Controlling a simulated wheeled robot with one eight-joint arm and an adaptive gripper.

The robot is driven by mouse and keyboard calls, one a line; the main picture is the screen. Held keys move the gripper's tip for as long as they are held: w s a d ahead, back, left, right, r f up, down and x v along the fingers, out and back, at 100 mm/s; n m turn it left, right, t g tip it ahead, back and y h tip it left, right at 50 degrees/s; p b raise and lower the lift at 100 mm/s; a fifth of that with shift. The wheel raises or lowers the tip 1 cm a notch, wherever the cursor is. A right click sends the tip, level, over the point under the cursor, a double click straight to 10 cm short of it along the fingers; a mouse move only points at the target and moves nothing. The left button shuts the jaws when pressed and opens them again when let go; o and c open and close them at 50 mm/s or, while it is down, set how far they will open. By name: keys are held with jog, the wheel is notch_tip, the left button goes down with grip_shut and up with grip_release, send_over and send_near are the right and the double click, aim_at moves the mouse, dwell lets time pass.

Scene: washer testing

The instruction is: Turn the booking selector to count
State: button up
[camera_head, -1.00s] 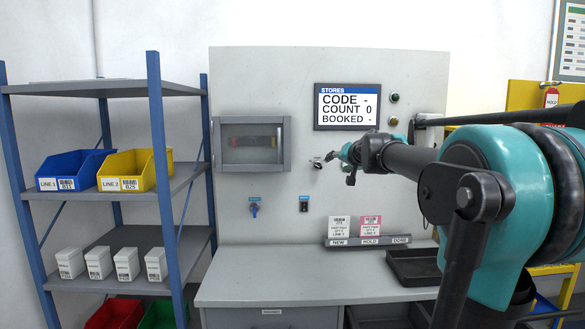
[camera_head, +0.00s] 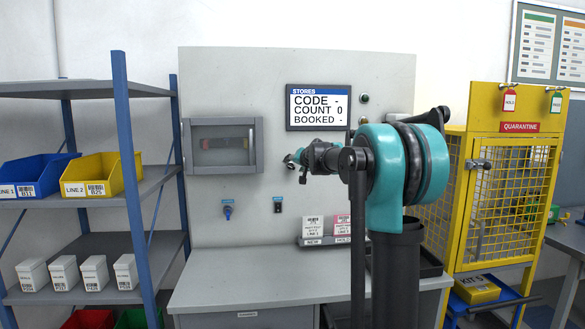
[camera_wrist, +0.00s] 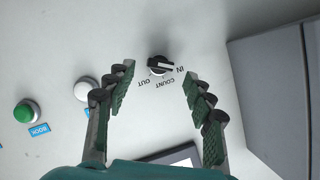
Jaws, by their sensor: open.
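The booking selector (camera_wrist: 158,65) is a black knob on the pale panel in the wrist view, with IN, COUNT and OUT marked around it. Its white pointer line faces the IN side. My gripper (camera_wrist: 159,75) is open, with one finger on each side of the knob in the picture. I see no finger touching it, but the depth gap is hard to judge. In the head view my arm reaches across the panel, and the selector is hidden. The stores screen (camera_head: 318,108) reads code dash, count 0, booked dash.
A green button (camera_wrist: 27,112) labelled BOOK and a white button (camera_wrist: 85,90) sit in line with the selector. A grey box-like surface (camera_wrist: 280,90) fills the wrist view's right. Blue shelving (camera_head: 130,170) stands left and a yellow quarantine cage (camera_head: 505,195) right.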

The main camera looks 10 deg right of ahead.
aim_at(293, 168)
jog(key=shift+x, duration=1.7)
jog(key=shift+c, duration=0.2)
jog(key=c, duration=1.1)
jog(key=shift+d+m, duration=0.1)
jog(key=shift+m, duration=0.2)
jog(key=m+y, duration=0.1)
jog(key=m+t+y, duration=0.1)
jog(key=m, duration=0.1)
jog(key=shift+d+f, duration=0.15)
jog(key=shift+f, duration=0.05)
jog(key=m+t, duration=0.1)
jog(key=m, duration=0.1)
jog(key=m+y, duration=0.1)
jog(key=m, duration=0.2)
jog(key=shift+f+m+t+y, duration=0.2)
jog(key=shift+m+t+y, duration=0.1)
jog(key=shift+t, duration=0.1)
